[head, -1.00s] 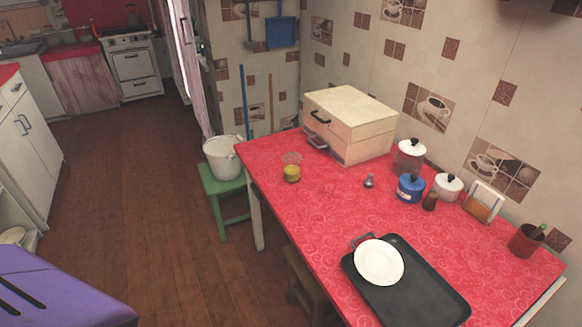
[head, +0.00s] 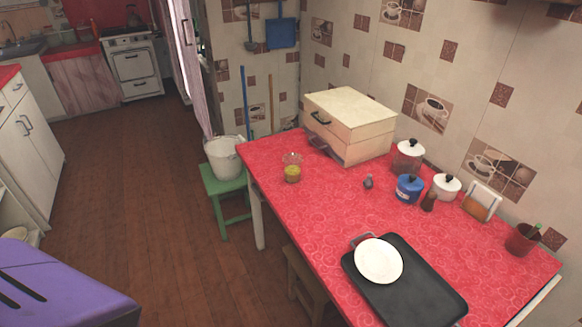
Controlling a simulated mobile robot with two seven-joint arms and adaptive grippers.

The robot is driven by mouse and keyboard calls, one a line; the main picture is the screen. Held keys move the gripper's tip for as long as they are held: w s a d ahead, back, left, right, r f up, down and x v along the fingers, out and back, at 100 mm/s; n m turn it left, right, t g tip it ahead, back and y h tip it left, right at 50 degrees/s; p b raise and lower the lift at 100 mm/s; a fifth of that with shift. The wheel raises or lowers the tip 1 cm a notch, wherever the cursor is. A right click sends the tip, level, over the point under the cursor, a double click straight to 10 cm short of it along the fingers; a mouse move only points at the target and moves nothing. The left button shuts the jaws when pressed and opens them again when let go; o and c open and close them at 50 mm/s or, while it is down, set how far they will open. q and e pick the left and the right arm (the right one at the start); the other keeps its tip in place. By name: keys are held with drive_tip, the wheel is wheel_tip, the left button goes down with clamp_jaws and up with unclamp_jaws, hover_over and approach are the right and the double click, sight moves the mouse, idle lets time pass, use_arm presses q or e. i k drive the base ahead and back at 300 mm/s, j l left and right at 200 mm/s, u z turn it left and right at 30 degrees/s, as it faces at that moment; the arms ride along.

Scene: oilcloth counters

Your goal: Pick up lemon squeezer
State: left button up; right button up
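A small clear glass item with a yellow-green lower part (head: 292,168) stands upright on the left side of the red-covered table (head: 300,215). It may be the lemon squeezer, but it is too small to tell for sure. Its surroundings on the cloth are clear. Neither of my grippers shows in the head view.
A cream box (head: 350,125) stands behind it. Several pots, including a blue one (head: 409,188), stand along the wall. A black tray (head: 420,290) with a white plate (head: 378,261) lies at the front. A green stool (head: 222,184) holds a white bucket (head: 222,158). Wooden floor lies open left of the table.

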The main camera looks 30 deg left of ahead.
sight(292, 161)
drive_tip(key=i+j+z, duration=0.15)
drive_tip(key=j, duration=0.2)
drive_tip(key=i+j+z, duration=0.15)
drive_tip(key=j, duration=0.25)
drive_tip(key=i+j+z, duration=0.15)
drive_tip(key=j, duration=0.25)
drive_tip(key=i+j+z, duration=0.15)
drive_tip(key=j, duration=0.25)
